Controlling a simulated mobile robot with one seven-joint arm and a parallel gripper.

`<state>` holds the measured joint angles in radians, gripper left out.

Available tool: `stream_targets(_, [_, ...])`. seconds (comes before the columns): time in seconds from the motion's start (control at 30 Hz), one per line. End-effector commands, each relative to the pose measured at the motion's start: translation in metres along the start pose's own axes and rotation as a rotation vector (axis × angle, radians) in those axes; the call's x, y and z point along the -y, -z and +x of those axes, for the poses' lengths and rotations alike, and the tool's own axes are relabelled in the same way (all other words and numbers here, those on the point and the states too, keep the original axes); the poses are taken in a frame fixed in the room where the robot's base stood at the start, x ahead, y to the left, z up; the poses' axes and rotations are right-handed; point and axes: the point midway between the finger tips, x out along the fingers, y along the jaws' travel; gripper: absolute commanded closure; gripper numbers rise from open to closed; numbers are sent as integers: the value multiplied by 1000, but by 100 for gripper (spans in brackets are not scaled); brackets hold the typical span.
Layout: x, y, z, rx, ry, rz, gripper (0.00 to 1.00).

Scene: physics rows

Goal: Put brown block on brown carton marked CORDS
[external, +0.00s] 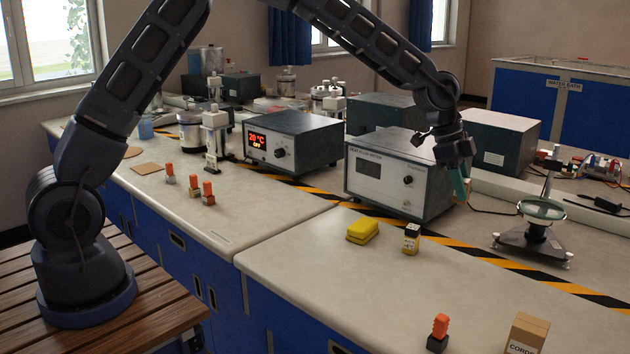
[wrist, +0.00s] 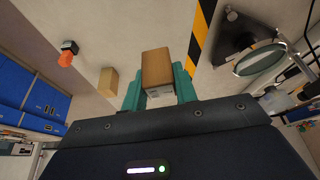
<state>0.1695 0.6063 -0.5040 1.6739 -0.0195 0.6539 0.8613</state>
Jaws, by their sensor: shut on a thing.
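The brown carton marked CORDS (external: 527,334) stands upright at the front right of the bench. In the wrist view the tan carton (wrist: 107,82) is to the left of my gripper.
An orange-topped piece (external: 438,333) stands left of the carton. A magnifier stand (external: 535,240) is to the right. Bench between bottle and carton is clear.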

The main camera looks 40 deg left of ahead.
Motion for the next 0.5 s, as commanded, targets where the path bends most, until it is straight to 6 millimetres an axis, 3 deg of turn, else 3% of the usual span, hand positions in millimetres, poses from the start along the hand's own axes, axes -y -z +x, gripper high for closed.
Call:
stream_targets(0.17, [-5, 11, -10, 0, -3, 5, 94])
stream_targets(0.27, [-16, 29, -11, 0, -7, 16, 94])
stream_targets(0.5, [-66, 95, -11, 2, -23, 60, 94])
